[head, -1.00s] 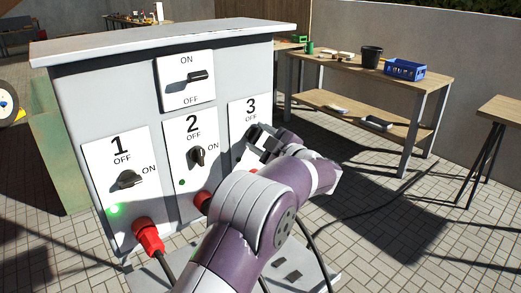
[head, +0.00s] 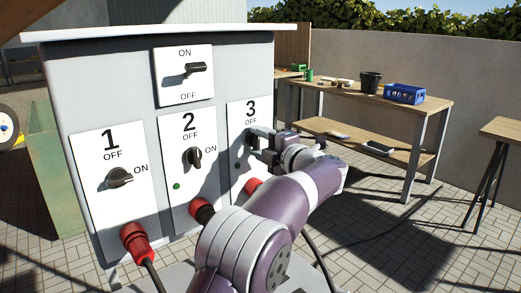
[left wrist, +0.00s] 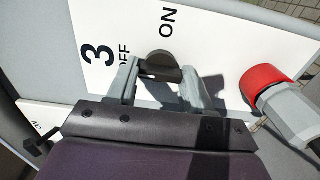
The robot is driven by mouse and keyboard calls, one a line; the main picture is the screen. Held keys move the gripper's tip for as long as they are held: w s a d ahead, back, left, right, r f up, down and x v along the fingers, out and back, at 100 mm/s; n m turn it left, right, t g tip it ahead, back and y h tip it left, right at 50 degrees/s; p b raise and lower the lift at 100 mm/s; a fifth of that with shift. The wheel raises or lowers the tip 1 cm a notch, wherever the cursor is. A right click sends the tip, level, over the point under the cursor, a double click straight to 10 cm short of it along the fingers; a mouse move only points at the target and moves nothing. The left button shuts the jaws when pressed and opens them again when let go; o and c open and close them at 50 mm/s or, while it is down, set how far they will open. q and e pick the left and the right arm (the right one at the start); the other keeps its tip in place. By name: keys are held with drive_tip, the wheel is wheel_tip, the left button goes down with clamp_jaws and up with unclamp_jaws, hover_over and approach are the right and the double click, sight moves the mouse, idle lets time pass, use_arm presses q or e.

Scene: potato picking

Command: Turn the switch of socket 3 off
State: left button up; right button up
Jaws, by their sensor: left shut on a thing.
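The socket 3 panel (head: 247,108) is at the right of the grey box front, marked OFF above. Its black switch knob (head: 252,135) is mostly hidden by my left gripper (head: 262,150) in the head view. In the left wrist view, the black knob (left wrist: 160,66) sits between the two grey fingers (left wrist: 160,85), beside the printed ON and OFF. My left gripper is shut on the knob. Which way the knob points is hard to tell. My right gripper is not in view.
The socket 1 knob (head: 120,177), socket 2 knob (head: 194,158) and main switch (head: 197,68) are on the same box. Red plugs with cables stick out below, one (left wrist: 265,83) close to my left gripper. A wooden table (head: 350,97) stands behind at right.

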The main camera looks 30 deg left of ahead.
use_arm(q)
drive_tip(key=shift+r+n, duration=0.1)
drive_tip(key=shift+n, duration=0.2)
drive_tip(key=o, duration=0.9)
drive_tip(key=shift+c, duration=0.2)
drive_tip(key=shift+o, duration=0.9)
drive_tip(key=shift+w+a, duration=0.1)
drive_tip(key=v, duration=1.2)
drive_tip(key=shift+d+b, duration=0.3)
drive_tip(key=shift+d, duration=0.05)
